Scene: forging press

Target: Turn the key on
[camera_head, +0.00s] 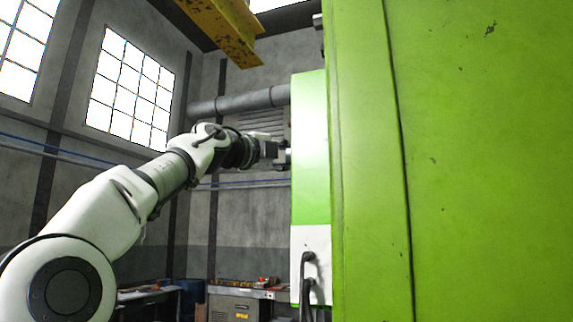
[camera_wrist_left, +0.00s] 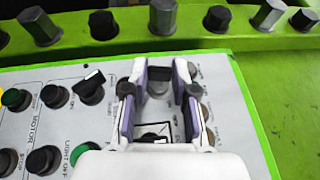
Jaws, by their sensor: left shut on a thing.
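My left gripper (camera_head: 284,157) reaches in from the left to the side of the green and white control box (camera_head: 311,120) in the head view. In the left wrist view the gripper (camera_wrist_left: 158,108) has its two purple-lined fingers over the grey control panel (camera_wrist_left: 222,110). The exact contact and the key's angle cannot be made out. A black knob (camera_wrist_left: 158,80) shows between the fingers farther up. My right gripper is not in view.
Several buttons and selector knobs (camera_wrist_left: 90,88) sit left of the fingers. A row of hex bolts (camera_wrist_left: 163,17) runs along the green edge above the panel. The large green press body (camera_head: 470,160) fills the right of the head view. A yellow beam (camera_head: 225,30) hangs above.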

